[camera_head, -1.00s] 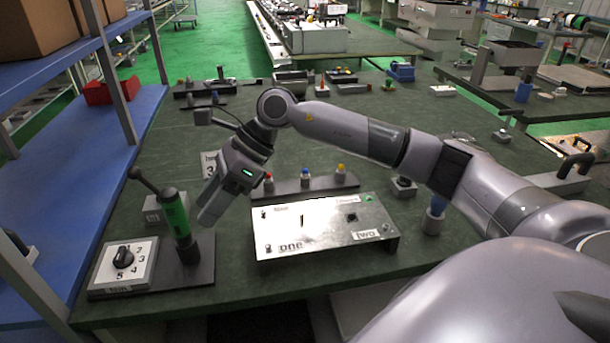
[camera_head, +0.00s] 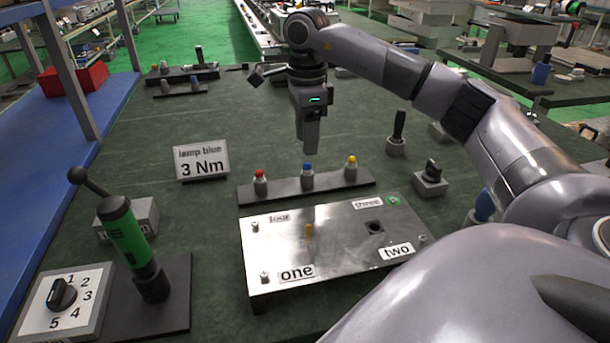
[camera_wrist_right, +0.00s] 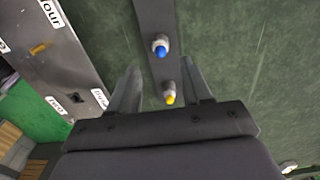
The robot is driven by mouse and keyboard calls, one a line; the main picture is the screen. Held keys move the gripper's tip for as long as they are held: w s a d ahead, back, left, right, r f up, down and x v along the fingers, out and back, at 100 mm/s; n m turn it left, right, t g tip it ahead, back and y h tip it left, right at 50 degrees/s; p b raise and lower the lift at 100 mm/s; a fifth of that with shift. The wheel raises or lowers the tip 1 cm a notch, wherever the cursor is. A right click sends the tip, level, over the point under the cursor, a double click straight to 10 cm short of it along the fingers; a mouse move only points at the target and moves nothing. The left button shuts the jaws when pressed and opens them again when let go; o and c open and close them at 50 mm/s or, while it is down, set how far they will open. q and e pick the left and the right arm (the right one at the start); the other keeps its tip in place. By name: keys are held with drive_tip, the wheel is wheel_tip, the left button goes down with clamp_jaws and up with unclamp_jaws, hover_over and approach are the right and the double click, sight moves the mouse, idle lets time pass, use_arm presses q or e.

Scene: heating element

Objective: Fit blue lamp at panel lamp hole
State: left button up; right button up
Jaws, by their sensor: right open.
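The blue lamp (camera_head: 307,178) stands upright in the middle of a dark rack, between a red and a yellow lamp. My right gripper (camera_head: 308,148) points down above the rack, over the blue lamp as the head view shows it. In the right wrist view the gripper (camera_wrist_right: 162,84) is open and empty; the yellow lamp (camera_wrist_right: 169,95) shows between its fingers and the blue lamp (camera_wrist_right: 160,47) just beyond them. My left gripper is not in view.
A green-handled tool (camera_head: 124,232) stands at left beside a numbered dial box (camera_head: 62,298). A "3 Nm" sign (camera_head: 202,161) stands behind them. Knob blocks (camera_head: 430,180) sit right of the rack. The table between sign and rack is clear.

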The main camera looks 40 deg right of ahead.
sight(308, 163)
wheel_tip(308, 163, down, 6)
drive_tip(key=shift+d+f, duration=0.1)
drive_tip(key=shift+f, duration=0.05)
clamp_jaws()
idle(0.5)
